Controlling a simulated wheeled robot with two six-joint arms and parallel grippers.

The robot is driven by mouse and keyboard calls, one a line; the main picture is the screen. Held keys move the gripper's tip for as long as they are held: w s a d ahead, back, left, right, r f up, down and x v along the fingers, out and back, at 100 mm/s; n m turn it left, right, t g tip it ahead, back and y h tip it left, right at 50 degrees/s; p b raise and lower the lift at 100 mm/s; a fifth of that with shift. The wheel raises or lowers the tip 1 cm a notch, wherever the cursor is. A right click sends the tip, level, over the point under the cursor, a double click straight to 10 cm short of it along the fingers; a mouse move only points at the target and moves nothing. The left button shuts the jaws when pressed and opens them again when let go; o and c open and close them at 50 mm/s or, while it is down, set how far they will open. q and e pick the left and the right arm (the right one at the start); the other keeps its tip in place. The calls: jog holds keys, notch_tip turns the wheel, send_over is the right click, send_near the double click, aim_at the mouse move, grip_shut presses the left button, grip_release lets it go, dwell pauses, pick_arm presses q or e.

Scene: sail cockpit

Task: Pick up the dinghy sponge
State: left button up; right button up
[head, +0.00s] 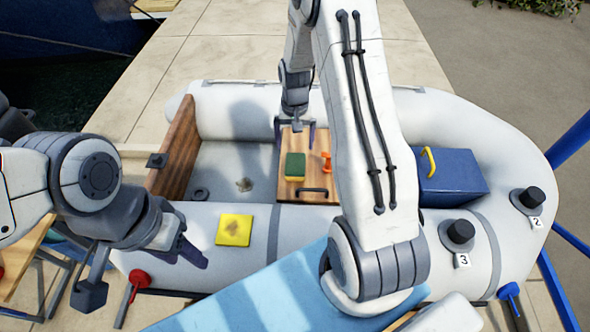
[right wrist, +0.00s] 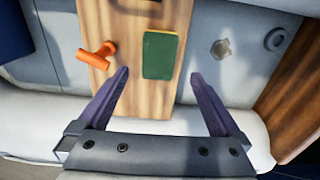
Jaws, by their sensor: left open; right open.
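The dinghy sponge (head: 295,167), a block with a green top and a yellow side, lies on the wooden seat board across the inflatable dinghy. In the right wrist view its green face (right wrist: 160,55) lies just ahead of the fingertips, about centred between them. My right gripper (head: 295,130) is open and empty over the board, just beyond the sponge in the head view. Its two purple fingers (right wrist: 160,76) stand apart in the right wrist view; their height above the board is unclear. My left gripper (head: 187,252) is at the near tube, away from the sponge.
An orange handle-like piece (head: 326,162) is on the board beside the sponge. A dark handle (head: 312,191) sits at the board's near edge. A yellow square (head: 234,229) lies on the near tube. A blue box (head: 450,177) stands at right. The grey floor (head: 222,172) left of the board is mostly clear.

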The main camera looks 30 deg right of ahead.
send_over(295, 163)
jog(key=s, duration=0.1)
notch_tip(295, 163, down, 6)
jog(key=shift+r, duration=0.25)
jog(key=shift+w+f, duration=0.2)
jog(key=shift+f, duration=1.15)
jog(key=shift+w+f, duration=0.2)
jog(key=shift+f, duration=1.15)
jog(key=c, duration=1.2)
